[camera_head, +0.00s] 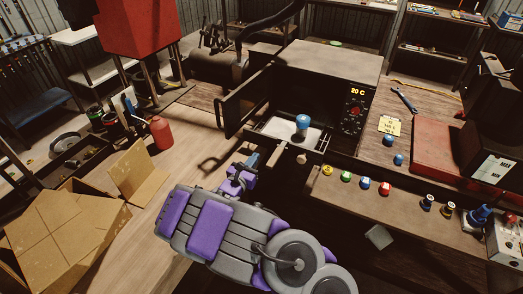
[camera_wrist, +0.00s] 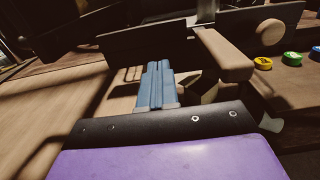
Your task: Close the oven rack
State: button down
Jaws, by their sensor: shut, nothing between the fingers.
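The oven (camera_head: 322,75) stands on the bench with its door (camera_head: 240,102) swung open to the left. Its display reads 20 C. The light rack (camera_head: 275,128) sticks out of the opening, with a blue cylindrical part (camera_head: 303,121) on it. A wooden handle (camera_head: 277,154) juts out at the front below the rack; it also shows in the wrist view (camera_wrist: 223,56). My gripper (camera_head: 253,159) is shut and empty, just left of this handle and apart from it. Its blue fingers (camera_wrist: 158,67) lie side by side in the wrist view. The rack's inner end is hidden.
Coloured buttons (camera_head: 347,176) line the bench front to the right of my gripper. A round wooden knob (camera_head: 301,158) sits beside the handle. A cardboard box (camera_head: 65,228) and a red bottle (camera_head: 161,132) are at left. The wooden surface left of my gripper is mostly clear.

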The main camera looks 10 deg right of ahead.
aim_at(266, 143)
jog(key=b+x, duration=0.1)
jog(key=x, duration=0.5)
jog(key=shift+w+d, duration=0.2)
jog(key=shift+w, duration=0.1)
jog(key=shift+w, duration=0.1)
